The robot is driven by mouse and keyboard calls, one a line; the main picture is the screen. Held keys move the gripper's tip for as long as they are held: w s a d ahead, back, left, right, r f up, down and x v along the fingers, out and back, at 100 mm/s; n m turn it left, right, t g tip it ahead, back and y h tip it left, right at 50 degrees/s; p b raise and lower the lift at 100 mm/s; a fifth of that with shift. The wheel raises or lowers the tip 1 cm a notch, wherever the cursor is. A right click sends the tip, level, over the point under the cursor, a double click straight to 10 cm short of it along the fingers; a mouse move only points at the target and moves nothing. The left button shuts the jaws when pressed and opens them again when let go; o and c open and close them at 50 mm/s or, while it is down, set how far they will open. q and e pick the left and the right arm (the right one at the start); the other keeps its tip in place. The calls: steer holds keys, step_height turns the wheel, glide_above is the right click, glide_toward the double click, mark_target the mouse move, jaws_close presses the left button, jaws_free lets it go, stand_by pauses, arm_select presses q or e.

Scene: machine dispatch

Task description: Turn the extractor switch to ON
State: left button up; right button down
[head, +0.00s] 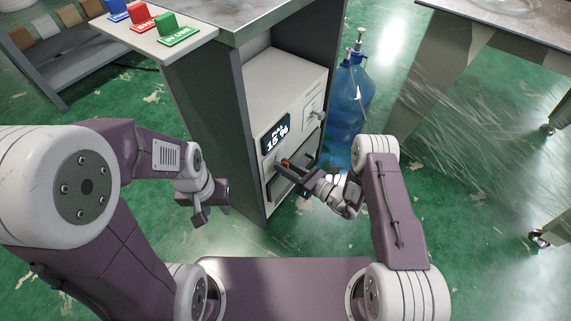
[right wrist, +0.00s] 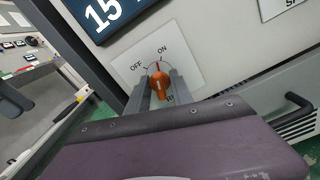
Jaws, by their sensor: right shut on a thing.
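The extractor switch is an orange knob (right wrist: 160,86) on a white plate (right wrist: 188,75) with OFF and ON labels. In the right wrist view the knob's narrow end points up, close to the ON side. My right gripper (right wrist: 165,90) is shut on the knob, with one finger on each side of it. In the head view my right gripper (head: 284,164) reaches the lower front of the grey machine (head: 283,85), below its dark display. My left gripper (head: 212,204) hangs empty to the left of the machine, with its fingers apart.
The display (head: 276,134) reads 15 %. A bench (head: 205,15) above the machine carries blue, red and green blocks. Blue water bottles (head: 348,100) stand right of the cabinet. A metal table (head: 510,25) is at the right. The green floor between is open.

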steer(key=shift+m+p, duration=0.45)
steer(key=shift+m, duration=1.15)
steer(key=c, duration=1.5)
jaws_free()
